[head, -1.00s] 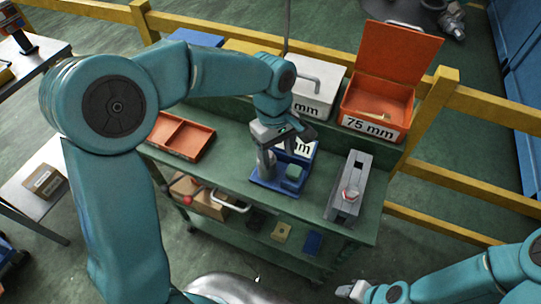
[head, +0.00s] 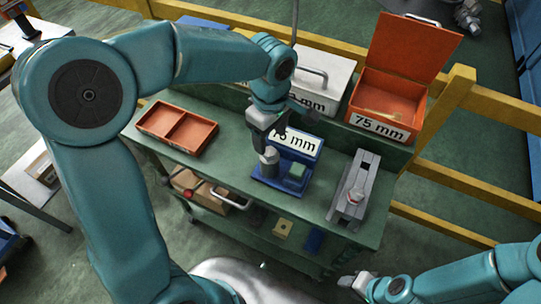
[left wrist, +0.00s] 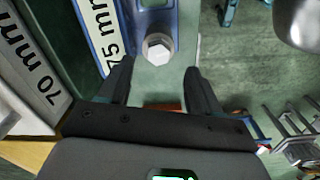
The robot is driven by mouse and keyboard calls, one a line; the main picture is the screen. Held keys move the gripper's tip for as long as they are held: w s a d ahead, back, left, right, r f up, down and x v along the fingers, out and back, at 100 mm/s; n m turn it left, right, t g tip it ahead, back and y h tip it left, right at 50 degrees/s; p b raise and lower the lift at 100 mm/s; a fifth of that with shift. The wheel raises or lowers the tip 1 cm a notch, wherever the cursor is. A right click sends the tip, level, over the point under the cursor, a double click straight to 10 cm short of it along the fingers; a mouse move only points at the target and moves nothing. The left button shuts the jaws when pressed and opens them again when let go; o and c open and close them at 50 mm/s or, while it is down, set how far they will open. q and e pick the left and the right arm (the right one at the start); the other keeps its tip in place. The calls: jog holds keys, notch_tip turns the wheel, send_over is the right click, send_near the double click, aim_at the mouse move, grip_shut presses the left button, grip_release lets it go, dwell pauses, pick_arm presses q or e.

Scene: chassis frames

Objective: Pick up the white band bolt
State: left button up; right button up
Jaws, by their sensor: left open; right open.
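A bolt-like grey cylinder (head: 270,157) stands upright in a blue tray (head: 262,182) on the green bench. In the left wrist view a pale hexagonal bolt head (left wrist: 157,47) shows just beyond the fingertips, roughly centred between them; its band is not visible there. My left gripper (head: 267,137) is open and empty, pointing down just above the cylinder; its spread fingers also show in the left wrist view (left wrist: 158,68). My right gripper (head: 350,283) is open and empty at the bottom, away from the bench.
A two-part orange tray (head: 177,130) lies left. An open orange 75 mm box (head: 381,127) and a white case (head: 322,82) stand behind.

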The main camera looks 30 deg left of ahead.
aim_at(269, 151)
pick_arm(q)
jog(key=shift+s+a+f, duration=0.1)
jog(key=shift+f, duration=0.2)
jog(key=f, duration=0.2)
jog(key=f+p, duration=0.1)
jog(key=f, duration=0.1)
jog(key=shift+w, duration=0.25)
jog(key=shift+f, duration=0.45)
jog(key=shift+s+a, duration=0.1)
grip_shut()
